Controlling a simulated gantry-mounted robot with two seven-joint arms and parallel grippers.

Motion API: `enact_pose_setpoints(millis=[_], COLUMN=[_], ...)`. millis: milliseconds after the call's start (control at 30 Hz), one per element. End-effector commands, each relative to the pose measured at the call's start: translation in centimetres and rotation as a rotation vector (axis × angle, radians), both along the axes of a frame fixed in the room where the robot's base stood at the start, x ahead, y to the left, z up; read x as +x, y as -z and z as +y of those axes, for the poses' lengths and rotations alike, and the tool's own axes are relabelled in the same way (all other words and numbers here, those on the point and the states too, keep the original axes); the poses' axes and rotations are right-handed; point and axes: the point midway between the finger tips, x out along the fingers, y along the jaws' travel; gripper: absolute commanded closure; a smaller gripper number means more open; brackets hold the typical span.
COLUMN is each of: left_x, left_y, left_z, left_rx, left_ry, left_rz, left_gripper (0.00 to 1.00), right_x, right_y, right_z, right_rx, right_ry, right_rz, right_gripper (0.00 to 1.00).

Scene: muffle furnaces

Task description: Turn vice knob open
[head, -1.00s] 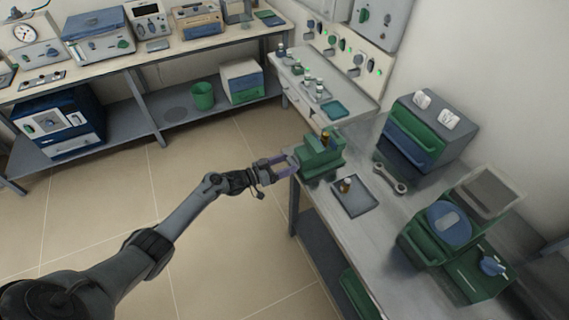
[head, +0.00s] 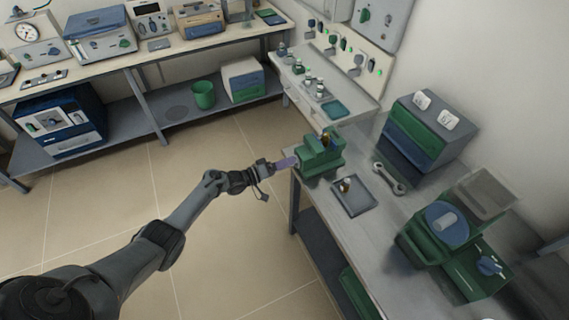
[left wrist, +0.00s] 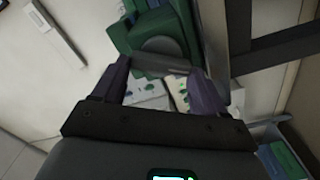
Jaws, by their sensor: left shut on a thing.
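The green vice (head: 322,158) stands at the left edge of the right-hand bench, with a small brass-coloured piece (head: 325,140) at its top. In the left wrist view, the vice's green body (left wrist: 155,28) is ahead of the fingers. The grey vice knob (left wrist: 160,62) shows as a bar on its near side. My left gripper (head: 290,162) reaches in from the left and meets that side of the vice. In the left wrist view, its purple fingers (left wrist: 159,72) are shut on the knob, one at each end. My right gripper is out of view.
A tray (head: 354,197) with a small brown-and-white item lies in front of the vice, and a wrench (head: 389,179) lies behind it. A green-and-blue drawer unit (head: 420,130) stands at the back. The floor left of the bench is clear.

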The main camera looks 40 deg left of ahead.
Motion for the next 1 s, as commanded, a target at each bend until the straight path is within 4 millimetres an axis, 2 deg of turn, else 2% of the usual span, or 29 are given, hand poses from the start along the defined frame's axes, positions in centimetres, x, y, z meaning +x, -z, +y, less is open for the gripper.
enact_pose_setpoints(millis=[633,667,700,800,1000], left_x=[0.01,0.01,0.01,0.02,0.01], left_y=[-0.02,-0.02,-0.02,-0.01,0.01], left_z=[-0.02,-0.02,-0.02,-0.01,0.00], left_rx=[-0.047,-0.047,-0.047,-0.046,-0.045], left_ry=[0.001,0.001,0.001,0.001,0.000], left_rz=[0.020,0.020,0.020,0.020,0.020], left_gripper=[0.58,0.23,0.17,0.02,0.02], right_x=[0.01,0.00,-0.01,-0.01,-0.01], right_y=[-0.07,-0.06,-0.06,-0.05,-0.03], right_z=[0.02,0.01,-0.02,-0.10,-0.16], right_rx=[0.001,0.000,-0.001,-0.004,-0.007], right_ry=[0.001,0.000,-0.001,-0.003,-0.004], right_rz=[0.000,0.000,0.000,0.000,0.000], right_gripper=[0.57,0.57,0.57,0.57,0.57])
